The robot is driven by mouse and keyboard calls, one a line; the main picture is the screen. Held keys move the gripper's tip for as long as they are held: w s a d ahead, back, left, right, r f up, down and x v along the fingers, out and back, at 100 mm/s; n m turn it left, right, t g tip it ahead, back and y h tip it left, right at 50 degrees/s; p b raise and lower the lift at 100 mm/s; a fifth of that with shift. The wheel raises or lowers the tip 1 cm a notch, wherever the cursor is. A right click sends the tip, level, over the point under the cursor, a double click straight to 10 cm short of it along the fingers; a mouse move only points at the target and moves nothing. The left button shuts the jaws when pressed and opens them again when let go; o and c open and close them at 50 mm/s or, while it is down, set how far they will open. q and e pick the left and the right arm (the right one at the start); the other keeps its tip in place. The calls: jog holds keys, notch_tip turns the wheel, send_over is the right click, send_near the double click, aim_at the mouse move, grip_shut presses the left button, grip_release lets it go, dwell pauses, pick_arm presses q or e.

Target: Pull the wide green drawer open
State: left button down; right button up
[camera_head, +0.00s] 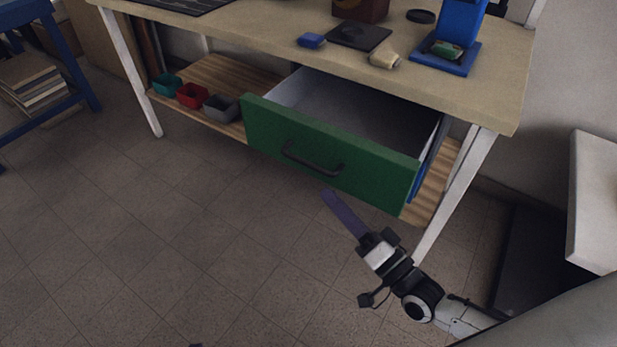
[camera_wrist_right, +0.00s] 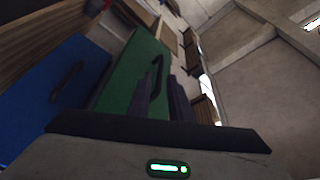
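The wide green drawer (camera_head: 325,150) under the workbench stands pulled well out, and its pale inside shows empty where visible. Its dark bar handle (camera_head: 313,160) is on the front panel. My right gripper (camera_head: 326,192) is just in front of and below the handle in the head view, apart from it. In the right wrist view its two fingers (camera_wrist_right: 163,92) stand apart with a gap between them, and the handle (camera_wrist_right: 156,72) shows just beyond them against the green front (camera_wrist_right: 125,75). My left gripper does not show clearly.
The workbench top (camera_head: 260,32) holds a blue block (camera_head: 311,40), a dark plate (camera_head: 359,35) and a blue stand (camera_head: 460,30). Small bins (camera_head: 191,95) sit on the lower shelf. A blue panel with a handle (camera_wrist_right: 50,85) is beside the green front. The floor in front is clear.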

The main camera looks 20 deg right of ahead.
aim_at(307, 161)
jog(key=x, duration=0.7)
jog(key=d+b+x, duration=0.1)
jog(key=x, duration=0.2)
jog(key=shift+w+a+r, duration=0.1)
jog(key=shift+w+r, duration=0.2)
jog(key=shift+r, duration=0.15)
jog(key=shift+c, duration=0.2)
grip_shut()
